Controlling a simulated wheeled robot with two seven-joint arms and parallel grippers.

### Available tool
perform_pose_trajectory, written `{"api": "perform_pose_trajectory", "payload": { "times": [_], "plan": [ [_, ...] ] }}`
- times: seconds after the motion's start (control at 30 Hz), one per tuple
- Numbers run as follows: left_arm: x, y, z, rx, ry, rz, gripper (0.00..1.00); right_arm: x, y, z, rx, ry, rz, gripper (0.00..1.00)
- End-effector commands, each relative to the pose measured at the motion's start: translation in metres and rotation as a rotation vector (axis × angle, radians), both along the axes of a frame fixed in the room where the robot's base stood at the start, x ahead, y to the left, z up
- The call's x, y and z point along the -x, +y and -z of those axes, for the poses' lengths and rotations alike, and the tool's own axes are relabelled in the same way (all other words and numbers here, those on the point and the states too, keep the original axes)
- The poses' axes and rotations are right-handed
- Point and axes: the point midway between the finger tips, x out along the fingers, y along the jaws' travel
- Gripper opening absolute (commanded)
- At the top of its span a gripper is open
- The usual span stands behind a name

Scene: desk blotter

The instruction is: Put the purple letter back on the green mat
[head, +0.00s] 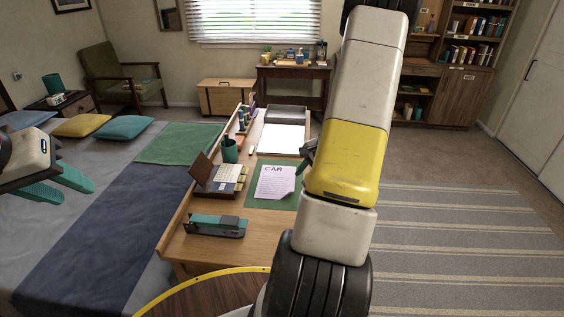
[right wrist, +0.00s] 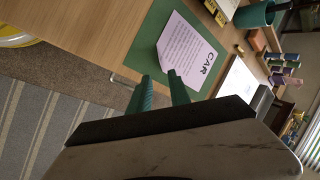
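The purple letter (head: 275,183) is a pale lilac sheet headed "CAR". It lies on the green mat (head: 258,202) on the desk, with green showing around it. In the right wrist view the letter (right wrist: 188,48) lies on the mat (right wrist: 146,47), its near edge close to my fingertips. My right gripper (right wrist: 160,76) is open, its two teal fingers apart above the mat at that edge; I cannot tell whether a finger touches the paper. In the head view my arm hides most of that gripper. My left gripper (head: 68,184) is open and empty, over the bed.
A stapler (head: 215,226) stands at the desk's near end, and an open box (head: 220,178) left of the mat. A green cup (head: 230,150) and a white paper stack (head: 282,139) are beyond. The bed (head: 120,200) is left; striped rug (head: 460,240) covers the floor right.

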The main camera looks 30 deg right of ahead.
Motion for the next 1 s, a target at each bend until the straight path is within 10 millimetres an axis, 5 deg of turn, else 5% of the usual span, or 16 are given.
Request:
{"api": "perform_pose_trajectory", "payload": {
  "times": [0.17,0.37,0.5,0.7,0.83,1.0],
  "plan": [
    [0.0,0.0,0.0,0.0,0.0,0.0,0.36,-0.007,0.023,-0.038,0.023,-0.037,-0.089,0.23],
    [0.0,0.0,0.0,0.0,0.0,0.0,0.36,-0.003,0.116,-0.142,0.116,-0.144,-0.417,0.23],
    [0.0,0.0,0.0,0.0,0.0,0.0,0.36,0.031,0.181,-0.204,0.211,-0.203,-0.664,0.23],
    [0.0,0.0,0.0,0.0,0.0,0.0,0.36,0.105,0.239,-0.261,0.392,-0.265,-0.961,0.23],
    [0.0,0.0,0.0,0.0,0.0,0.0,0.36,0.147,0.253,-0.278,0.512,-0.292,-1.09,0.23],
    [0.0,0.0,0.0,0.0,0.0,0.0,0.36,0.177,0.254,-0.286,0.615,-0.311,-1.168,0.23]
  ]
}}
